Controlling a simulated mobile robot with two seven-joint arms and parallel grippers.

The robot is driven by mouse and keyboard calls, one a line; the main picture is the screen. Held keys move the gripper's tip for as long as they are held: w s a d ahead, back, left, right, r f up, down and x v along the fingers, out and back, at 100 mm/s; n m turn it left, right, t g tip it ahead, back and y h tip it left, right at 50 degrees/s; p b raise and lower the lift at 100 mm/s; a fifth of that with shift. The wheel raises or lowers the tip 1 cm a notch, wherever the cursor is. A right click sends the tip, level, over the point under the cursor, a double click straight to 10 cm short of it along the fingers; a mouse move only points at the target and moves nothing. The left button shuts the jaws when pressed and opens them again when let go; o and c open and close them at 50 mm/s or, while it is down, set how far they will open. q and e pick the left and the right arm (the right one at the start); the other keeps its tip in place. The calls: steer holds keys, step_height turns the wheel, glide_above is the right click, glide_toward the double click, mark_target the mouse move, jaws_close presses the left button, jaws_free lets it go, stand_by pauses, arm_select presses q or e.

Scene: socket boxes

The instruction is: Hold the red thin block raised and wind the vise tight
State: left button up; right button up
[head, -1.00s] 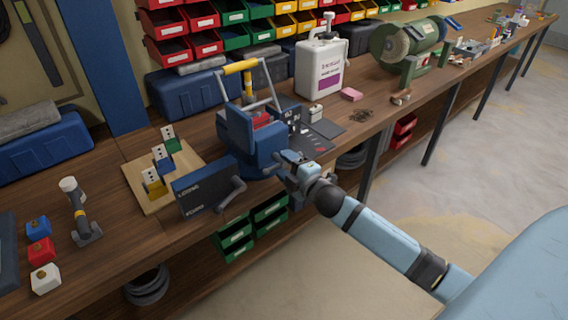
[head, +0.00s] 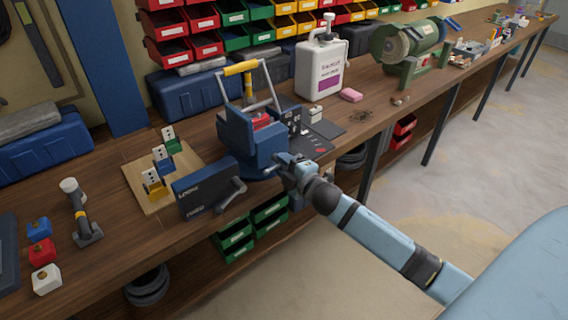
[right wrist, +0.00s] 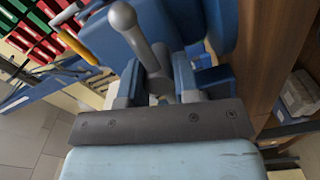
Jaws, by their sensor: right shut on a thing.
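The blue vise (head: 240,136) stands near the bench's front edge in the head view. A small red piece (head: 262,120), which looks like the red thin block, shows at the top of the vise, partly hidden; I cannot tell whether it is raised or clamped. My right gripper (head: 291,164) is at the vise's front right side. In the right wrist view my right gripper (right wrist: 158,95) is shut on the grey vise handle (right wrist: 150,45), a bar with a rounded end. My left gripper is not in view.
A dark box (head: 203,190) with a grey lever stands left of the vise. A wooden board (head: 148,197) with socket blocks lies behind it.

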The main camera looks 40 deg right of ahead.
steer(key=m+p, duration=0.3)
steer(key=shift+r, duration=0.15)
steer(key=shift+m+p, duration=0.4)
steer(key=shift+m, duration=0.3)
steer(key=m+p, duration=0.2)
steer(key=shift+m, duration=0.3)
steer(key=m+p, duration=0.2)
steer(key=shift+m, duration=0.4)
steer(key=m+p, duration=0.2)
steer(key=shift+m, duration=0.4)
steer(key=shift+m+p, duration=0.55)
steer(key=shift+m, duration=0.25)
arm_select(q)
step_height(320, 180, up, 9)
steer(key=p, duration=0.1)
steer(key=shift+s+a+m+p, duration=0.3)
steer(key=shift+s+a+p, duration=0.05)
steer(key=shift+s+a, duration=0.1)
arm_select(e)
steer(key=m, duration=0.4)
steer(key=shift+f, duration=0.3)
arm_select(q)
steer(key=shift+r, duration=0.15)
arm_select(e)
steer(key=shift+m, duration=0.4)
